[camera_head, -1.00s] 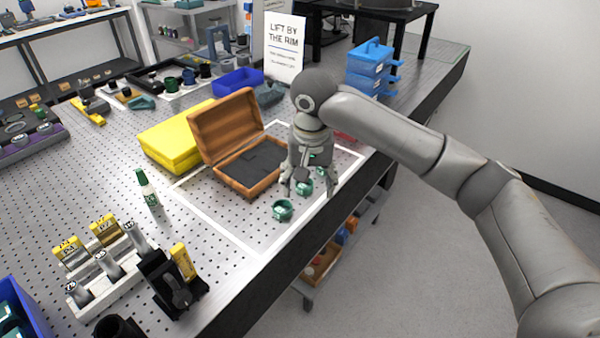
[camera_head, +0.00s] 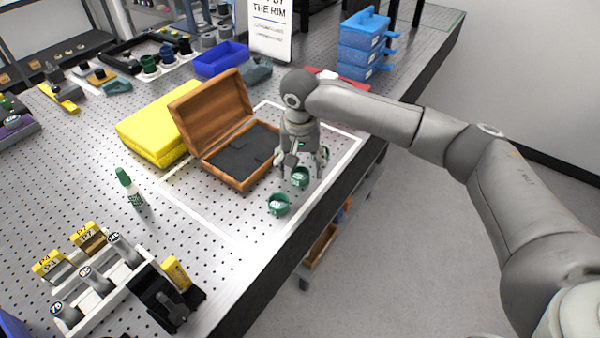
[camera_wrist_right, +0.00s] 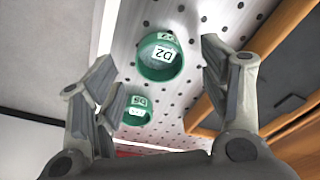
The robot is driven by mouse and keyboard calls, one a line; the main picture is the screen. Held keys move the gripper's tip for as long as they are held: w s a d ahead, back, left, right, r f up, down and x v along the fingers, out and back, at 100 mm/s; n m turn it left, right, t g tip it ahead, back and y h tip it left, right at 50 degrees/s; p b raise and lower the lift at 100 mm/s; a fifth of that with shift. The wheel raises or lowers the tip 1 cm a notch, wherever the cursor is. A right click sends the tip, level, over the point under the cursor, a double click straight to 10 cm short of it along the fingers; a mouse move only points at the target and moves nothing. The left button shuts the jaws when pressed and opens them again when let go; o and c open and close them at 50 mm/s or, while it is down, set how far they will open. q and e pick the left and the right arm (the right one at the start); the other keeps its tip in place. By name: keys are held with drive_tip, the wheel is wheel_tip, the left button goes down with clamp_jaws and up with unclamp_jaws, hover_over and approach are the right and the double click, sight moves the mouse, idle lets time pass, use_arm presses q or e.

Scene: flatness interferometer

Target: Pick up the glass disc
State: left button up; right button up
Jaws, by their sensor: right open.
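Green ring-shaped holders stand in a row along the table's front edge: a near one (camera_head: 278,204), a middle one (camera_head: 300,177) and one partly hidden by my right gripper. In the wrist view, a green holder labelled D2 (camera_wrist_right: 160,57) lies between the finger directions, and a second one labelled D5 (camera_wrist_right: 137,114) is lower left. I cannot clearly make out a clear glass disc in any holder. My right gripper (camera_head: 302,168) points down over the row, open and empty; its spread fingers also show in the wrist view (camera_wrist_right: 156,62). My left gripper is out of view.
An open wooden case (camera_head: 215,150) with dark foam stands just left of the gripper. A yellow box (camera_head: 150,135), a blue bin (camera_head: 222,60) and blue stacked boxes (camera_head: 362,48) are farther back.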

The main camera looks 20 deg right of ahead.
drive_tip(key=shift+w+d+f, duration=0.1)
drive_tip(key=shift+f, duration=1)
drive_tip(key=c, duration=1.1)
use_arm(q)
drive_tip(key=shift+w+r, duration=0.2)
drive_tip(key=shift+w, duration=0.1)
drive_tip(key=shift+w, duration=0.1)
